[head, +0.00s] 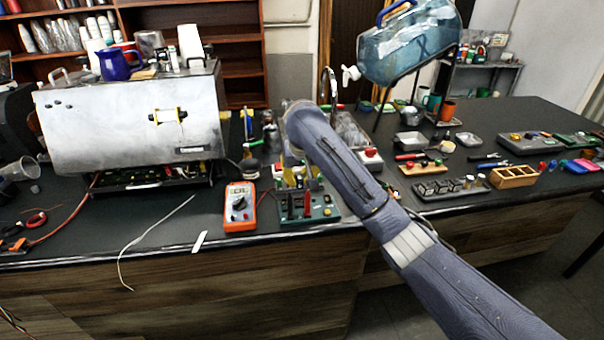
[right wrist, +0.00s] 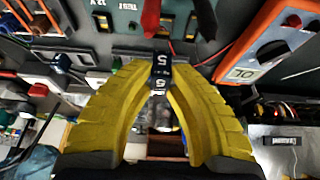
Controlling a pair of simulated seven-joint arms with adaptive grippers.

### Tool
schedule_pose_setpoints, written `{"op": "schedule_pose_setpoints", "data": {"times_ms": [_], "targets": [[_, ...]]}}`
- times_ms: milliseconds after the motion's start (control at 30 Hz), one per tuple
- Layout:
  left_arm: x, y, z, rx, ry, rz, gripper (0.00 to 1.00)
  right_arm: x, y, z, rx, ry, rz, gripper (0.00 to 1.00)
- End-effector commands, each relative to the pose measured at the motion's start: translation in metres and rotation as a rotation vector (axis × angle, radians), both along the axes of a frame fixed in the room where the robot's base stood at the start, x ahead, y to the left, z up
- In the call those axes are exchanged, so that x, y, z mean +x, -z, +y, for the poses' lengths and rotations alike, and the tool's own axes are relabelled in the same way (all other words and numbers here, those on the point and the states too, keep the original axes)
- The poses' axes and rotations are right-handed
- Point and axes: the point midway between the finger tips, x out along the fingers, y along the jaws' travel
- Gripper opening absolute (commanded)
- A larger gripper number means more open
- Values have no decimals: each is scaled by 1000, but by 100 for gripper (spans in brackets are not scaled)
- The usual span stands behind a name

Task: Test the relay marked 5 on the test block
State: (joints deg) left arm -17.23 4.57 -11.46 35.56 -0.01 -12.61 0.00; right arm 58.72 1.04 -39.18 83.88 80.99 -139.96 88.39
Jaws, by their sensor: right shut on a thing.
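My right gripper (head: 298,184) is partly hidden behind my own forearm in the head view, just above the back of the test block (head: 322,213). In the right wrist view its yellow fingers are shut on a small black relay (right wrist: 161,72) with white 5 marks. The dark green test block also shows at the top of that view (right wrist: 100,16), with a red and a black probe at its edge. I cannot tell whether the relay touches the block. The orange multimeter (head: 240,207) stands just left of the block. My left gripper is not in view.
A large silver brewer (head: 130,120) stands on the left of the dark counter. A tray of dark parts (head: 432,194) and a wooden box (head: 513,177) lie at the right. A white strip (head: 199,241) lies near the front edge, with loose wire to its left.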

Motion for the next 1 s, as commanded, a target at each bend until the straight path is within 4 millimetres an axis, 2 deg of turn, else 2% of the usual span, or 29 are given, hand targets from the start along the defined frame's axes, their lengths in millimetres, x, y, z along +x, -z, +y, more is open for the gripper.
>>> {"op": "schedule_pose_setpoints", "data": {"times_ms": [600, 1000], "targets": [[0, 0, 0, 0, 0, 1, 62, 0, 48, -1, 0, 0, 1, 0], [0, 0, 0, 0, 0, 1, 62, 0, 49, -1, -1, -1, 0, 0]]}}
